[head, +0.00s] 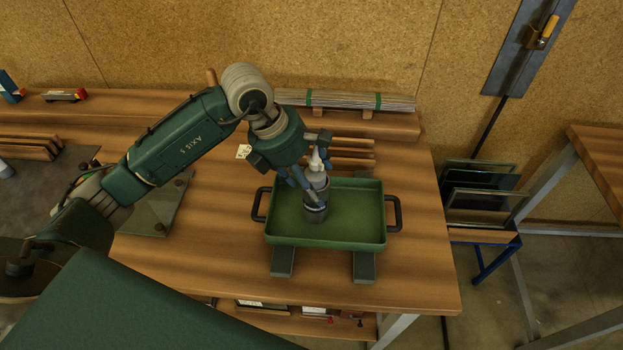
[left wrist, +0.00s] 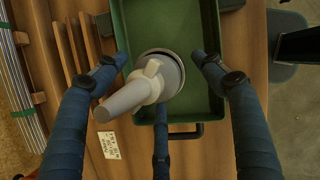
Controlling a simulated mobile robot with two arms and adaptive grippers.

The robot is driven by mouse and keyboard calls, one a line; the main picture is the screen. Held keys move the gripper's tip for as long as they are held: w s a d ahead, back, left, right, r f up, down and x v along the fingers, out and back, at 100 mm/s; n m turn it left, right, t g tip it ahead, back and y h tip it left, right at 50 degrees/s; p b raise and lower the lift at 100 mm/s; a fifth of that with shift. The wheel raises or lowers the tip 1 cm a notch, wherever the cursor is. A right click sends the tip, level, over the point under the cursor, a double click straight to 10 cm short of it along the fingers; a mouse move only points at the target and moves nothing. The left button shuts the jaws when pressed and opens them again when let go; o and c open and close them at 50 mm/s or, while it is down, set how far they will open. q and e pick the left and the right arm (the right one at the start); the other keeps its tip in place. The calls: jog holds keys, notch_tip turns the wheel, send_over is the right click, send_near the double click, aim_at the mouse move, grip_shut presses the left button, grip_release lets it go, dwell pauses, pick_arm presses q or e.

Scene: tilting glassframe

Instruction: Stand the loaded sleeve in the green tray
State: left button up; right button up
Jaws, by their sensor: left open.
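The green tray (head: 358,214) sits on the wooden bench, with a black handle at each end. The loaded sleeve, a dark grey cylinder (head: 316,207) with a pale nozzle-topped piece in it (head: 317,160), stands upright in the tray's left part. In the left wrist view, the pale piece (left wrist: 128,98) points toward the camera and hides much of the sleeve (left wrist: 178,72). My left gripper (head: 310,188) is open, its blue fingers spread around the sleeve. In the left wrist view the side fingers (left wrist: 158,72) stand apart from it. My right gripper is not in view.
Two dark bars (head: 283,262) lie under the tray. Wooden strips (head: 352,150) and a bundle of rods (head: 345,101) lie behind it. A glass plate (head: 158,210) lies left. Framed panes (head: 480,195) stand in a rack at right. The bench's front right is clear.

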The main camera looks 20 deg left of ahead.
pick_arm(q)
jog(key=b+v, duration=0.2)
jog(key=v, duration=0.9)
jog(key=shift+r, duration=0.2)
jog(key=shift+s, duration=0.1)
jog(key=shift+s+f, duration=0.1)
